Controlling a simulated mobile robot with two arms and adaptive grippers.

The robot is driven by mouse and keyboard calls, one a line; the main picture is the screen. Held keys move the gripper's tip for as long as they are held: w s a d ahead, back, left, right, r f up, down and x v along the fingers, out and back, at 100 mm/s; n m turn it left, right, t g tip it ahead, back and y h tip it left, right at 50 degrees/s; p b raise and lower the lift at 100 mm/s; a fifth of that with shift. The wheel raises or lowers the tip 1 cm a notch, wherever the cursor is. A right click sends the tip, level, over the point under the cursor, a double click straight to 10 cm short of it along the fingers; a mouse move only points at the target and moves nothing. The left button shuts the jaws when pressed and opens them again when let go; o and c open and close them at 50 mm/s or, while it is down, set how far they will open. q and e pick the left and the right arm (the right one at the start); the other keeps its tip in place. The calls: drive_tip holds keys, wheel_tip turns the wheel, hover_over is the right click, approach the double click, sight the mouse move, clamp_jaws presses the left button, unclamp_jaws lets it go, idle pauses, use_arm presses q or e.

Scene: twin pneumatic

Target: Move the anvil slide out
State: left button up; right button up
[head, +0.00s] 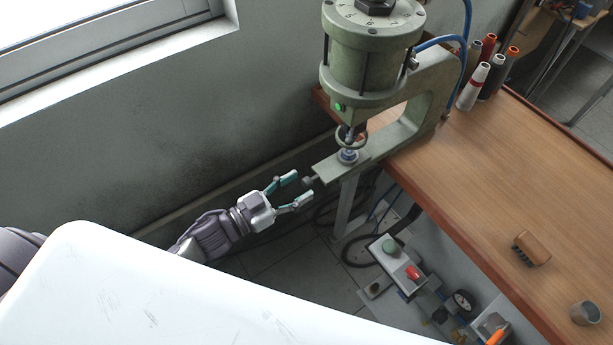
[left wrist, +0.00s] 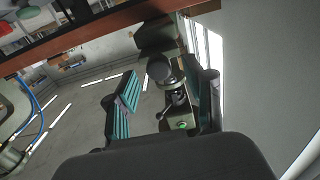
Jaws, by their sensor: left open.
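The green pneumatic press (head: 365,60) stands at the table's back left corner. Its narrow lower arm (head: 335,168) points left past the table edge, with a round anvil (head: 348,156) on top under the ram. A small dark knob (head: 308,181) sticks out from the arm's end; I take it for the anvil slide's handle. My left gripper (head: 292,190) is open and empty, its teal-padded fingers pointing at the knob, just short of it. In the left wrist view a dark round knob (left wrist: 160,68) shows between the open fingers (left wrist: 163,100). My right gripper is not in view.
The wooden table (head: 500,150) holds thread cones (head: 472,88), a brown brush (head: 532,248) and a metal cup (head: 585,312). A grey control box (head: 395,262) with green and red buttons sits below the table's left edge. The wall (head: 150,140) runs behind my left arm.

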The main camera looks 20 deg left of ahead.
sight(335, 166)
use_arm(q)
drive_tip(key=shift+x, duration=1.5)
clamp_jaws()
drive_tip(key=shift+s, duration=0.1)
